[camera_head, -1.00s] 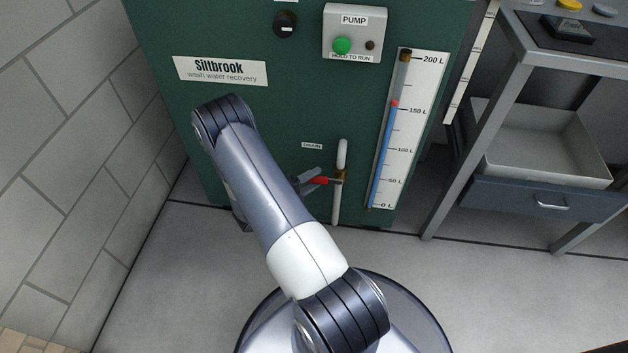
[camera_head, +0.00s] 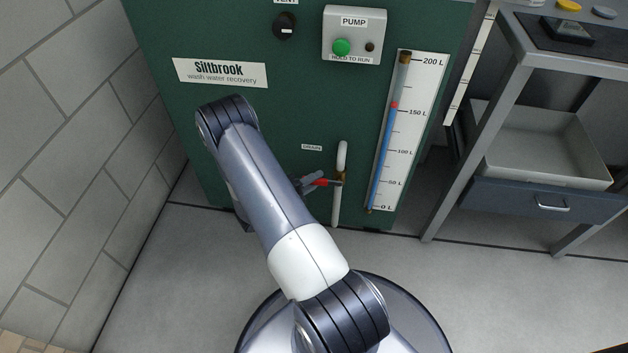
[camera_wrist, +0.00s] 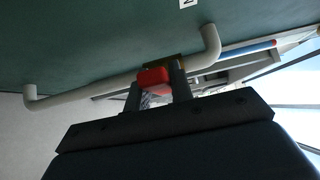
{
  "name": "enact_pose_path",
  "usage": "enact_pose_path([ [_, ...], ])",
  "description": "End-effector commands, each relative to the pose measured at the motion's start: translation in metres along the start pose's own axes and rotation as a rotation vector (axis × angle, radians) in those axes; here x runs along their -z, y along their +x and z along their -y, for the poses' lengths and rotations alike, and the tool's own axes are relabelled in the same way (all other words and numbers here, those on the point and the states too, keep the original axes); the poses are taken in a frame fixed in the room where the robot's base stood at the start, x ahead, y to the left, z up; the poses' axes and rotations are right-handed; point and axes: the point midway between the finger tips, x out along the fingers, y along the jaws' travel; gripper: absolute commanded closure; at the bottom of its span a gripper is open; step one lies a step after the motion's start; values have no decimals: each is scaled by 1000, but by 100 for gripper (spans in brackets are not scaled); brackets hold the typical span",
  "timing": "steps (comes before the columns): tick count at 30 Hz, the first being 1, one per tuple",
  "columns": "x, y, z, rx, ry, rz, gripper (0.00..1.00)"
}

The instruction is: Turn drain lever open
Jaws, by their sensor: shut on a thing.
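The red drain lever (camera_head: 318,182) sticks out to the left from the brass valve (camera_head: 339,177) on the white drain pipe (camera_head: 336,207), below the DRAIN label. My gripper (camera_head: 308,184) is at the lever, partly hidden behind my arm. In the wrist view, the red lever (camera_wrist: 153,77) lies between the two fingers of my gripper (camera_wrist: 156,83), which are shut on it. The white pipe (camera_wrist: 85,90) runs across behind the fingers, close to the green panel.
The green cabinet (camera_head: 270,110) carries a vent knob (camera_head: 284,26), a pump box (camera_head: 354,35) and a level gauge (camera_head: 407,130) reading a little above 150 L. A metal bench (camera_head: 520,60) stands at right. A tiled wall (camera_head: 80,120) is at left.

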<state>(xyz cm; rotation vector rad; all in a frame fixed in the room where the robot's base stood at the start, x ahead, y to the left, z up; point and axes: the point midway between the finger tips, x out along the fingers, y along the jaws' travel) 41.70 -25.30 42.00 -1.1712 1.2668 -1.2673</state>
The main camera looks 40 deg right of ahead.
Motion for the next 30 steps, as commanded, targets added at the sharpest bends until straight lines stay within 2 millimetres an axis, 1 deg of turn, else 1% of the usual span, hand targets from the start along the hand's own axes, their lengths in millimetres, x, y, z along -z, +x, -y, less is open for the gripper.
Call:
enact_pose_path([
  [8, 0, 0, 0, -2, 1, 0, 100],
  [16, 0, 0, 9, -50, 50, 0, 100],
  [23, 1, 1, 22, -163, 162, -1, 100],
  [30, 6, 5, 36, -321, 318, -2, 100],
])
